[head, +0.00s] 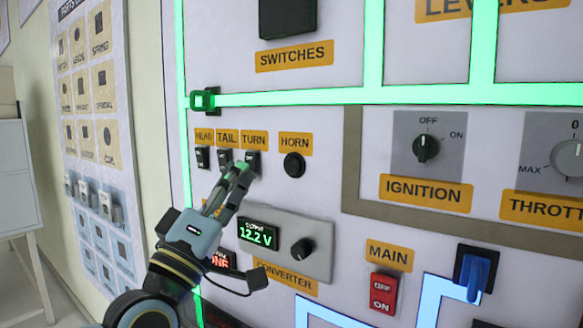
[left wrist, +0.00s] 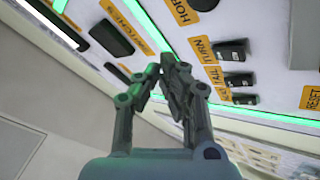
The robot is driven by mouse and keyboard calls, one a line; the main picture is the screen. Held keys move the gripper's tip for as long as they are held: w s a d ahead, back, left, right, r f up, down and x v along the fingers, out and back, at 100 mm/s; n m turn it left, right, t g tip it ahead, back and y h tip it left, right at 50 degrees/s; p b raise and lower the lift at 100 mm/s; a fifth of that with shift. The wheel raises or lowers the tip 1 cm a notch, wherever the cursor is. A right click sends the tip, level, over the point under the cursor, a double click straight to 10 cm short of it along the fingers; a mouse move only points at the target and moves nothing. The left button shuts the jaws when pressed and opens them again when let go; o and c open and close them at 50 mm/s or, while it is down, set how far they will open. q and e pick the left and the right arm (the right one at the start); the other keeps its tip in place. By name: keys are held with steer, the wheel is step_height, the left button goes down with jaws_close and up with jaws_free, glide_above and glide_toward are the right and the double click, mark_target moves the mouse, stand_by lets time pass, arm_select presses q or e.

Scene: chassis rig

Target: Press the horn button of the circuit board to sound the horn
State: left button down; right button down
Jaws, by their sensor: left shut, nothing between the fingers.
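The circuit board (head: 322,196) is a white upright panel with orange labels. Its horn button (head: 294,165) is round and black, under the HORN label (head: 295,143). In the left wrist view a dark round part, apparently the horn button (left wrist: 203,4), is cut by the top edge beside the HORN label (left wrist: 181,10). My left gripper (head: 240,172) is shut and empty. Its fingertips are left of the horn button and apart from it, in front of the TURN switch (head: 253,158). It also shows in the left wrist view (left wrist: 168,72). My right gripper is in neither view.
HEAD (head: 203,157) and TAIL (head: 225,156) switches sit left of TURN. Below are the converter box (head: 318,252), reading 12.2 V, and the red MAIN switch (head: 383,293). The ignition knob (head: 426,147) is right of the horn button. A parts board (head: 90,110) stands at left.

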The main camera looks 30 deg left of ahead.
mark_target(293, 165)
arm_select(q)
steer(key=w+b, duration=0.1)
steer(key=w, duration=0.1)
steer(key=w+b, duration=0.1)
steer(key=w, duration=0.2)
steer(key=w+b, duration=0.1)
steer(key=w, duration=0.2)
steer(key=shift+w+d, duration=0.15)
steer(key=shift+d, duration=0.2)
stand_by(0.7)
steer(key=shift+w, duration=0.1)
steer(key=shift+w+b, duration=0.35)
steer(key=shift+w, duration=0.4)
stand_by(0.9)
steer(key=shift+s, duration=0.85)
